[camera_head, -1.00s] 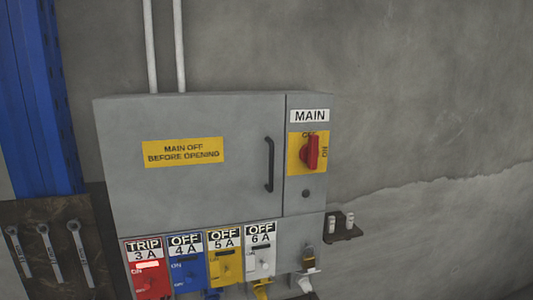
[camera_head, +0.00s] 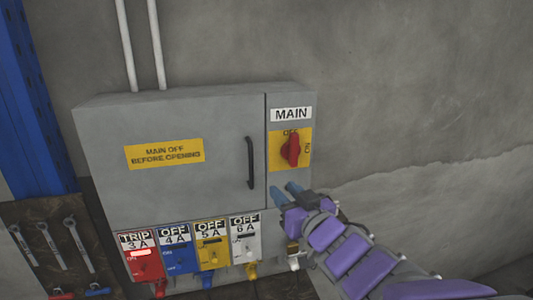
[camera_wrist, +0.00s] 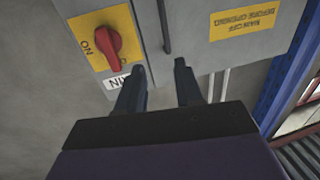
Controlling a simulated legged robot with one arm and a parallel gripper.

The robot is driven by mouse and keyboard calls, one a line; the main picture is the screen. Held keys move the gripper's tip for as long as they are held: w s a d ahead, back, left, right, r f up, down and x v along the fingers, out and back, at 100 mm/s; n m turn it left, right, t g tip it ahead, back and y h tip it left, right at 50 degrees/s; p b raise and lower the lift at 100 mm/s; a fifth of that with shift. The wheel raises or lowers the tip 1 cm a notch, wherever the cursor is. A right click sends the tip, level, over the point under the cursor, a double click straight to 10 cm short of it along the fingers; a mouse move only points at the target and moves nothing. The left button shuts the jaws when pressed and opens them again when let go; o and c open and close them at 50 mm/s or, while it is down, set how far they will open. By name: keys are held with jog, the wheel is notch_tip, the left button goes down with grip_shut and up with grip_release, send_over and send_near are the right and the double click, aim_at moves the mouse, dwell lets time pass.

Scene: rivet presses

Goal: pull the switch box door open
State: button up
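The grey switch box door (camera_head: 170,185) is closed flat, with a yellow label reading MAIN OFF BEFORE OPENING (camera_head: 164,153). Its black vertical bar handle (camera_head: 251,163) is at the door's right side. The handle also shows in the wrist view (camera_wrist: 165,27), where the picture is upside down. The red main switch (camera_head: 291,150) stands near vertical towards OFF on the panel right of the door. My gripper (camera_head: 286,191) is open and empty, below the red switch and lower right of the handle. In the wrist view its two fingers (camera_wrist: 158,70) are apart, the handle's end between and beyond them.
Below the door are red (camera_head: 143,257), blue (camera_head: 178,255), yellow (camera_head: 212,250) and white (camera_head: 245,242) breaker units, red marked TRIP, the others OFF. Wrenches hang on a board (camera_head: 48,240) at lower left. A blue post (camera_head: 40,110) stands left. The wall right of the box is bare.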

jog(key=p, duration=0.1)
send_near(252, 162)
jog(key=x, duration=0.5)
jog(key=p+x, duration=0.1)
jog(key=x, duration=0.5)
jog(key=shift+s+a, duration=0.15)
jog(key=shift+a, duration=0.25)
jog(key=shift+d, duration=0.7)
jog(key=shift+a, duration=0.3)
jog(key=c, duration=0.6)
grip_shut()
jog(key=shift+d, duration=0.1)
